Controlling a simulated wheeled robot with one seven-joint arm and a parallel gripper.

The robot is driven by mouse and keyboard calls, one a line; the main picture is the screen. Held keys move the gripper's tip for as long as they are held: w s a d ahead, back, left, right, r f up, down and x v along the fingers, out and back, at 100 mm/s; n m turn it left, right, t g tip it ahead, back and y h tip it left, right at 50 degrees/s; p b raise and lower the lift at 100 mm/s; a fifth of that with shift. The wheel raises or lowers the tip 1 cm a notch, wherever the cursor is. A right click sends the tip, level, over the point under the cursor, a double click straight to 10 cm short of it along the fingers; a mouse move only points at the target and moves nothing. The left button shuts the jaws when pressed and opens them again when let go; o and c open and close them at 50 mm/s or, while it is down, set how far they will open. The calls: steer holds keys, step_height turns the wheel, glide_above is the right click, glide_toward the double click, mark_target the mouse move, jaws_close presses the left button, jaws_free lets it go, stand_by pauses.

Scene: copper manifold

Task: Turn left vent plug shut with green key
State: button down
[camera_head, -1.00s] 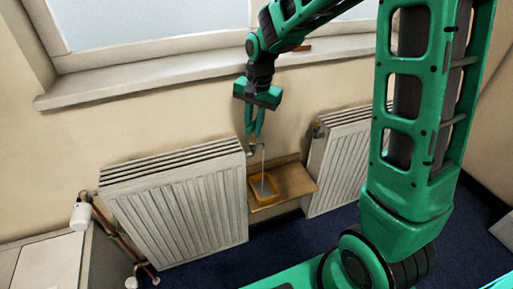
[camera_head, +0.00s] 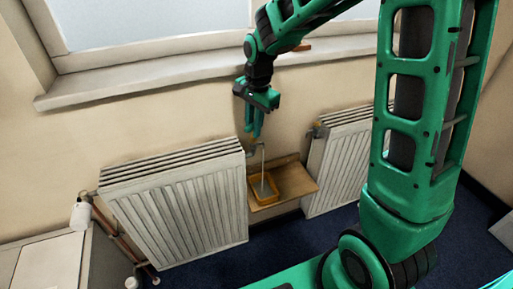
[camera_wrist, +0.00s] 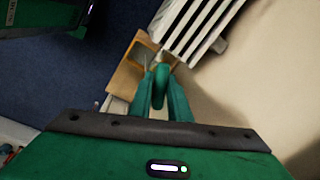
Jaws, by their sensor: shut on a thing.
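The left radiator (camera_head: 180,205) stands against the wall, with a small fitting at its upper right end (camera_head: 250,152), where the vent plug is too small to make out. My gripper (camera_head: 252,132) points down just above that fitting. In the wrist view, my gripper (camera_wrist: 160,98) is shut on a slim green thing (camera_wrist: 160,84) between its fingers, which looks like the green key. I cannot tell whether its tip sits on the plug. A thin pale line, like a water jet, runs from near the fitting down to the yellow tray (camera_head: 252,191).
The yellow tray stands on a wooden shelf (camera_head: 297,186) between the left radiator and the right radiator (camera_head: 345,165). The window sill (camera_head: 130,88) runs above. A white valve head and copper pipes are at the left radiator's left end.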

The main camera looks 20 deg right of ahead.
steer(key=shift+f, duration=0.1)
steer(key=shift+d+m, duration=0.1)
steer(key=shift+m, duration=1.4)
steer(key=shift+r, duration=2.05)
